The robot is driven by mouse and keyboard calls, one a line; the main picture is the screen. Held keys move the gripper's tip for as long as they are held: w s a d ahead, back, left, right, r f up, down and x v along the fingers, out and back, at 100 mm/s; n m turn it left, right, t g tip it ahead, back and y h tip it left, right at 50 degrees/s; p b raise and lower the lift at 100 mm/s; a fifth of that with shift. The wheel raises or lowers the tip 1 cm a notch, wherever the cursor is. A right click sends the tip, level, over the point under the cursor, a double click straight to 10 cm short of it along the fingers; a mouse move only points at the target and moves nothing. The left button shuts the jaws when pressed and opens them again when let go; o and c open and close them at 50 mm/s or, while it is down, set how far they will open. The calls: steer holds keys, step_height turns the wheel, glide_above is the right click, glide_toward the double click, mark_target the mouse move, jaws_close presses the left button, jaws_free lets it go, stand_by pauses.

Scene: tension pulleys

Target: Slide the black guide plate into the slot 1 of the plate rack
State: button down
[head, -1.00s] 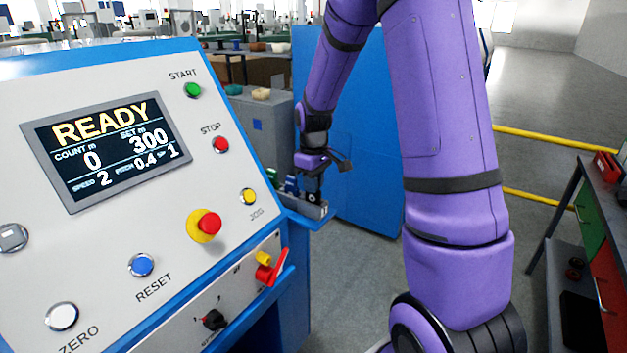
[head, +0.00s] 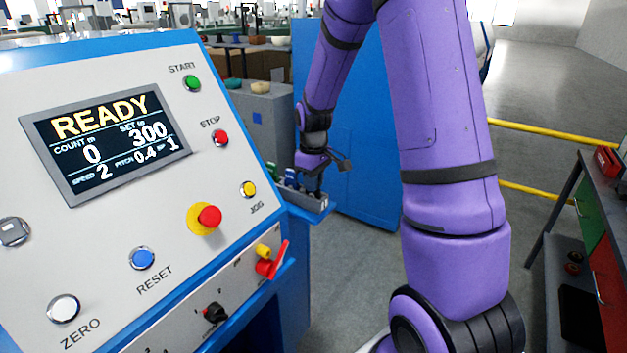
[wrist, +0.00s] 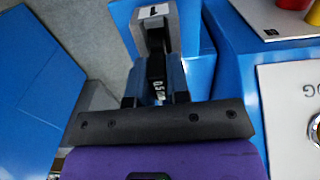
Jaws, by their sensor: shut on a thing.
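My gripper (wrist: 156,90) is shut on the black guide plate (wrist: 156,68), whose edge shows between the fingers with a pale "0.5" mark. The grey plate rack (wrist: 170,35) lies just beyond the fingertips in the wrist view, with a white label "1" on its end. The plate lines up with the rack's slot at that label; how deep it sits is hidden. In the head view my gripper (head: 313,182) is low over the right part of the rack (head: 318,205), and the plate is mostly hidden there.
Blue and green plates (head: 291,177) stand in the rack left of my gripper. The rack sits on a blue ledge beside the control panel (head: 120,200), which reads READY. A tall blue cabinet (head: 365,150) stands close behind. Open floor lies to the right.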

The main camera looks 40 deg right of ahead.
steer(key=c, duration=1)
jaws_free()
steer(key=shift+f, duration=0.1)
step_height(320, 180, up, 11)
steer(key=shift+f, duration=0.1)
